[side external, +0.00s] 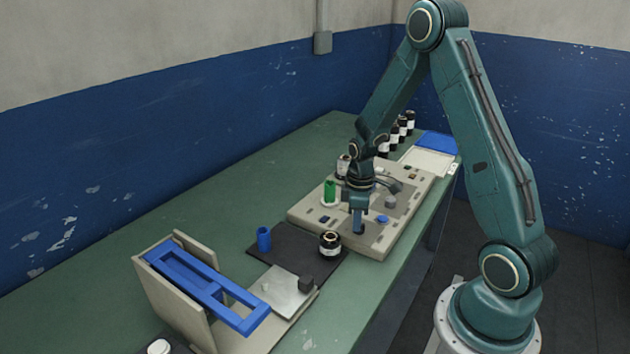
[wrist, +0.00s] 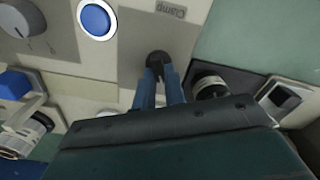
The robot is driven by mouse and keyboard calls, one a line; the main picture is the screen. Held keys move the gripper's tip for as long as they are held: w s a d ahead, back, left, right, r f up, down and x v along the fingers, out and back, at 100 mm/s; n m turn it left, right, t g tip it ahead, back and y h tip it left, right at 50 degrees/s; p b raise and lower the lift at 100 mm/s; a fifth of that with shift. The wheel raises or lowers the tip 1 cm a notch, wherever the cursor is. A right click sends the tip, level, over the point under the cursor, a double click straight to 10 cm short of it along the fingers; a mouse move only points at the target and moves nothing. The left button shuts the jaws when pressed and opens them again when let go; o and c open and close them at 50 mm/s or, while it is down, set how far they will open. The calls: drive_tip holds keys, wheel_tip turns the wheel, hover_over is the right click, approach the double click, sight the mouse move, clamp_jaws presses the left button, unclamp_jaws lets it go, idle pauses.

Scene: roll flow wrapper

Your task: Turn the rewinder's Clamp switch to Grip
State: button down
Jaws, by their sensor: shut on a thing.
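The Clamp switch (wrist: 158,57) is a small dark knob on the beige panel of the rewinder (side external: 368,246). The label "Clamp" (wrist: 171,9) reads upside down beside it in the wrist view. My gripper (wrist: 159,72) has its blue fingers shut on the knob from above. In the side external view, my gripper (side external: 359,230) points down at the panel's near end and hides the switch. The fingers cover part of the knob, and I cannot tell which position it is turned to.
A blue button (side external: 382,219) and a dial (wrist: 22,20) sit on the panel near the switch. A dark roll with a white band (side external: 329,244) stands on a black mat (side external: 272,241) beside the panel. A blue frame (side external: 205,284) stands at the front left.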

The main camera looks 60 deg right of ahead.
drive_tip(key=m, duration=0.5)
drive_tip(key=shift+d, duration=0.15)
drive_tip(key=m, duration=0.6)
drive_tip(key=shift+d, duration=0.2)
idle(0.3)
drive_tip(key=c, duration=1.5)
unclamp_jaws()
drive_tip(key=shift+o, duration=0.2)
drive_tip(key=shift+r, duration=0.15)
wheel_tip(320, 180, up, 14)
drive_tip(key=shift+f, duration=0.2)
